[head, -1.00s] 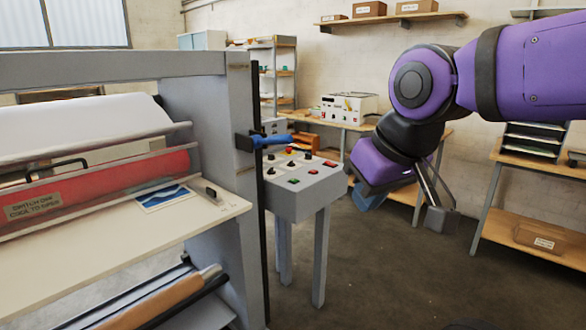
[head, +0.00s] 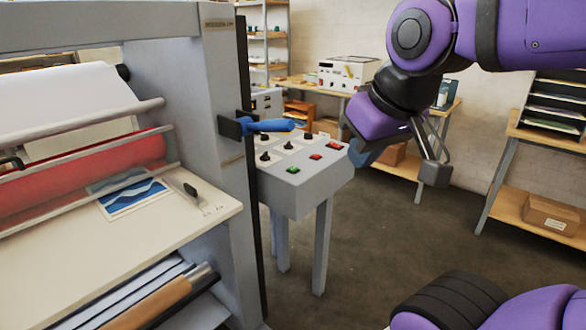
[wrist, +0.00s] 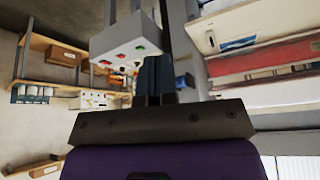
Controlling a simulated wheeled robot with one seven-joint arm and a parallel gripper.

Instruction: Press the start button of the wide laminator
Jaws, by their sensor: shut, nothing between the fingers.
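The wide laminator (head: 215,130) is the large grey machine at left in the head view, with a red roller. A grey control box (head: 305,192) on legs stands beside it. Its sloped top carries a green button (head: 293,170), red buttons (head: 316,156) and several black knobs. The green button also shows in the wrist view (wrist: 141,49). My gripper (head: 362,153) is shut and empty, its blue fingers at the right edge of the box in the head view. They also show in the wrist view (wrist: 154,76). I see no contact with a button; the exact gap is unclear.
A blue-handled lever (head: 268,125) sticks out from the laminator's side post, above the box's knobs. A smaller white machine (head: 345,73) stands on a table behind. A wooden rack with trays (head: 545,115) stands at right. The floor between is clear.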

